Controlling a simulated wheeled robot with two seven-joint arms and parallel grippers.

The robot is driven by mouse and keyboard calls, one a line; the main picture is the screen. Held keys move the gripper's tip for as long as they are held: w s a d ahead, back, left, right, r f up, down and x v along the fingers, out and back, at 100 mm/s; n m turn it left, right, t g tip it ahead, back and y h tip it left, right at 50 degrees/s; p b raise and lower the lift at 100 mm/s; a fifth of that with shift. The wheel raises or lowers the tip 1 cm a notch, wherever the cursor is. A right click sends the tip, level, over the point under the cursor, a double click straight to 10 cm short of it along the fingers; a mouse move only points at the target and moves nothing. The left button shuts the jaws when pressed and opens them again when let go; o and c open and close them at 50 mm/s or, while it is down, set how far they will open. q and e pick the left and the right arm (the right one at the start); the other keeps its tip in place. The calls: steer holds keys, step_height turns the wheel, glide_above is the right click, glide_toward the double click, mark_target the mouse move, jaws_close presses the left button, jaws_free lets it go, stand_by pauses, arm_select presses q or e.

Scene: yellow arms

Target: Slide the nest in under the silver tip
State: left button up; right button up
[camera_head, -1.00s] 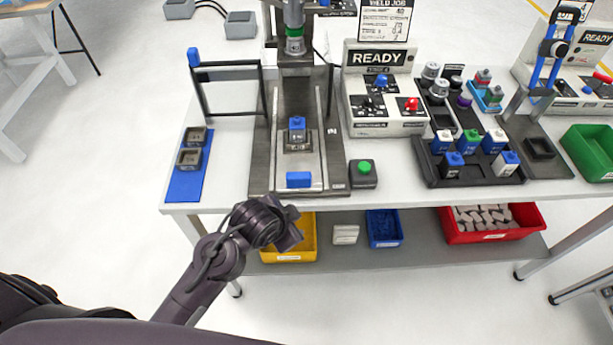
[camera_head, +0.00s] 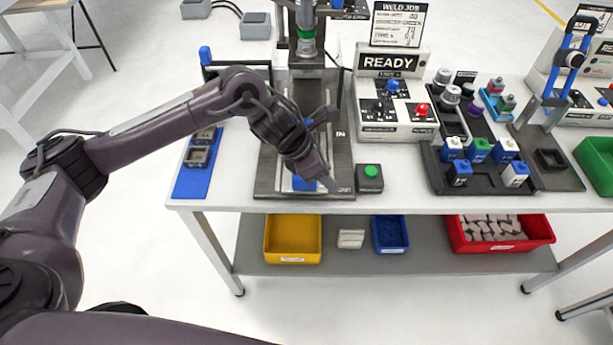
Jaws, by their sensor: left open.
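The weld press (camera_head: 306,40) stands at the back of the grey slide base, with a green ring above its silver tip (camera_head: 307,53). The nest on the sliding plate (camera_head: 342,152) is mostly hidden behind my left arm; a bit of blue (camera_head: 308,122) shows there. The blue block (camera_head: 303,184) at the plate's front end is partly covered by my gripper. My left gripper (camera_head: 334,152) is open above the front half of the slide, fingers spread to the right. Contact with anything cannot be told. My right gripper is out of view.
A green-button box (camera_head: 369,178) stands close right of the slide. The READY control box (camera_head: 395,108) is behind it. A blue mat (camera_head: 187,184) with dark square holders lies left. A black tray (camera_head: 478,182) with several capped parts lies right. Bins stand on the lower shelf.

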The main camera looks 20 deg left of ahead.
arm_select(q)
steer(key=a+m, duration=0.1)
steer(key=a, duration=0.1)
steer(key=a+r+m+g+y, duration=0.1)
steer(key=a, duration=0.2)
steer(key=a+r+m, duration=0.1)
steer(key=a, duration=0.2)
steer(key=shift+r+y, duration=0.25)
steer(key=shift+y, duration=0.05)
steer(key=p+x, duration=0.2)
steer(key=x, duration=0.4)
steer(key=shift+d+f, duration=0.3)
steer(key=shift+f, duration=0.05)
steer(key=shift+d+f, duration=0.1)
steer(key=shift+f, duration=0.35)
jaws_close()
